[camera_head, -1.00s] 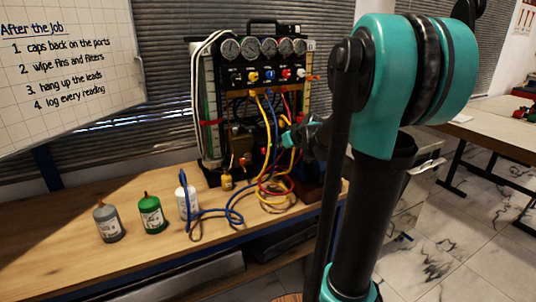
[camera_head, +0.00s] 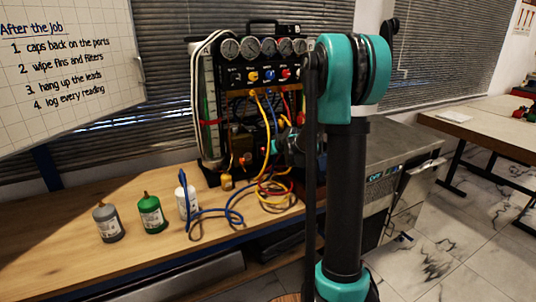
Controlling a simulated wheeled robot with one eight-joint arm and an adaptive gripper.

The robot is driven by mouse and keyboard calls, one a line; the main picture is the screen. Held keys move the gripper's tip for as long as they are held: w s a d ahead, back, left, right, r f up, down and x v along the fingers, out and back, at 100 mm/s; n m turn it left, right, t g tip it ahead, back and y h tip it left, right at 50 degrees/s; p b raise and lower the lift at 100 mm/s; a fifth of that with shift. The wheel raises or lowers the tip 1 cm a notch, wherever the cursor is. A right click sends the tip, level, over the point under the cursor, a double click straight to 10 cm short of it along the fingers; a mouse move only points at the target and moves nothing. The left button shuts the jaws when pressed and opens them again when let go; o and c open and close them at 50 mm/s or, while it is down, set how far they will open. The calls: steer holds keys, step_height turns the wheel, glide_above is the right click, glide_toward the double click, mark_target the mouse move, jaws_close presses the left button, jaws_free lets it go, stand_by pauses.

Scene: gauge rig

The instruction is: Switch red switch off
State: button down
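The gauge rig (camera_head: 262,75) stands on the wooden bench, a black frame with several round gauges across its top. A row of coloured knobs or ports sits below the gauges, including a red one (camera_head: 286,74). I cannot tell whether this is the red switch, and no on or off position can be read. My arm stands in front of the rig's right side and hides part of it. The teal and dark end of my arm is by the rig's lower right; my gripper's fingers cannot be made out there.
Yellow, blue and red hoses (camera_head: 268,190) hang from the rig and loop on the bench (camera_head: 75,215). A grey bottle (camera_head: 108,223), a green bottle (camera_head: 152,214) and a white bottle (camera_head: 186,200) stand left of them. A grey cabinet (camera_head: 385,180) is right of my arm.

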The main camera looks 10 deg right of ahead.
steer(key=shift+w+f, duration=0.15)
stand_by(0.3)
steer(key=shift+w+a+f+t, duration=0.15)
steer(key=shift+w+f+t, duration=0.1)
steer(key=shift+f+t, duration=0.25)
steer(key=shift+r, duration=1)
